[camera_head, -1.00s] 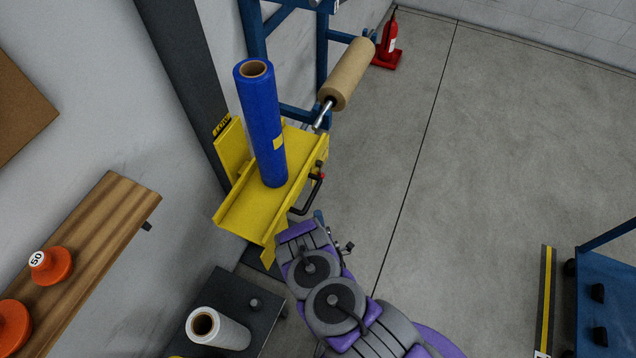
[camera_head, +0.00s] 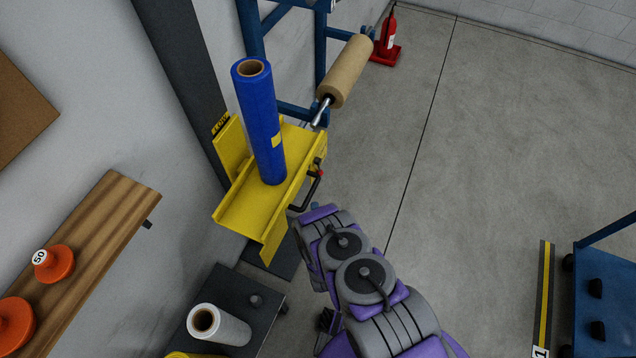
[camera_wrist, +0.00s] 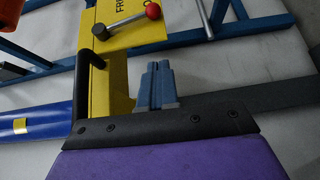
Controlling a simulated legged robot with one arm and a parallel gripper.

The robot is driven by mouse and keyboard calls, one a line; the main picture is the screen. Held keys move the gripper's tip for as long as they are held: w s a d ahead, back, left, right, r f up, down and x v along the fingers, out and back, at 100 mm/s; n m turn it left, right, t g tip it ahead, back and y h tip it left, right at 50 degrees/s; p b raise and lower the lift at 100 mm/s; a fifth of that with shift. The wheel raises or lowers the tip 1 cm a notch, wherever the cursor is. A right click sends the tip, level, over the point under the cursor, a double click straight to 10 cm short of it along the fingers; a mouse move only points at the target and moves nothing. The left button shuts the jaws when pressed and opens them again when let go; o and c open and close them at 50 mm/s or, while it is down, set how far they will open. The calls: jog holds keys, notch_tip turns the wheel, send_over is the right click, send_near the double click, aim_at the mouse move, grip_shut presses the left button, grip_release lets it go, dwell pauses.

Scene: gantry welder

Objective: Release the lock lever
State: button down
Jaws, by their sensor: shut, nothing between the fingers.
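The lock lever (camera_wrist: 125,20) is a short metal bar with a red ball knob, on a yellow plate at the top of the wrist view. In the head view its red knob (camera_head: 320,172) shows small at the right side of the yellow cradle (camera_head: 245,208). My gripper (camera_wrist: 158,68) is shut and empty, its blue-grey fingers pressed together. In the wrist view the fingertips lie below the lever and appear apart from it. In the head view my arm mostly hides the gripper.
A black handle (camera_wrist: 86,88) stands just left of my fingers, also on the cradle. A blue roll (camera_head: 262,125) stands upright on the cradle. A brown roll (camera_head: 347,72) sits on a blue frame behind. A dark table with a white roll (camera_head: 220,325) is at lower left. Open floor lies right.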

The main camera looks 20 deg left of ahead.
aim_at(319, 168)
jog(key=w+a+b, duration=0.1)
jog(key=w+a, duration=0.2)
jog(key=w, duration=0.7)
jog(key=shift+w, duration=0.4)
jog(key=shift+f, duration=0.1)
